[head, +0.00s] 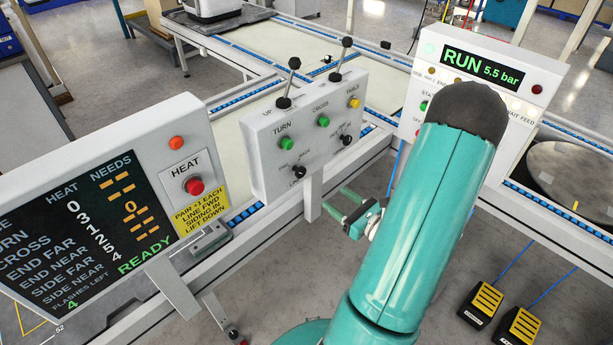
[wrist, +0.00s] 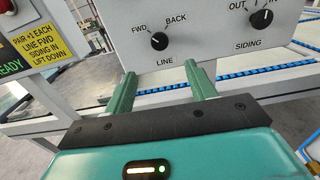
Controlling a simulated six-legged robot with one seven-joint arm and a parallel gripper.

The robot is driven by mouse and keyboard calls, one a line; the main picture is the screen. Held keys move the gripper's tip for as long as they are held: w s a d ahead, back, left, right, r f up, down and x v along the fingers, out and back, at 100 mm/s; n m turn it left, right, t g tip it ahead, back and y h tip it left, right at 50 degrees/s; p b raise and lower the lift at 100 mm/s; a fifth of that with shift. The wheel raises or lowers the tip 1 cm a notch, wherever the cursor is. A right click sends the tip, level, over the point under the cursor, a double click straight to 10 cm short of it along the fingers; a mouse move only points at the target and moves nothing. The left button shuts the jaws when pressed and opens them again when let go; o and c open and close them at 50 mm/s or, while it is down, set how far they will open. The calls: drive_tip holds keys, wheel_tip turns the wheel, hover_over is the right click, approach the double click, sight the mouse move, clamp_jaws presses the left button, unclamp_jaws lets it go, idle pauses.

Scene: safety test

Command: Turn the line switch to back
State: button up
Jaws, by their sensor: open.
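The line switch (wrist: 159,41) is a black round knob on a light grey control box (wrist: 205,20). It has FWD at its upper left, BACK at its upper right and LINE below. Its pale mark appears to point up-left, toward FWD. In the head view the line switch (head: 299,171) is small, at the box's lower left. My gripper (wrist: 160,70) is open and empty, its two green fingers pointing at the box just below the knob, which lies above the gap between them. In the head view my gripper (head: 339,203) is below and right of the switch, apart from it.
The siding knob (wrist: 261,18) is right of the line switch. Two levers (head: 288,82) rise from the box top. A HEAT button panel (head: 188,175) stands left, and a RUN 5.5 bar panel (head: 485,70) right, partly behind my arm. Yellow pedals (head: 487,300) lie on the floor.

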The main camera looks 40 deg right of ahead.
sight(302, 174)
drive_tip(key=w, duration=1.3)
drive_tip(key=shift+a, duration=0.2)
drive_tip(key=shift+c, duration=0.5)
drive_tip(key=c, duration=0.9)
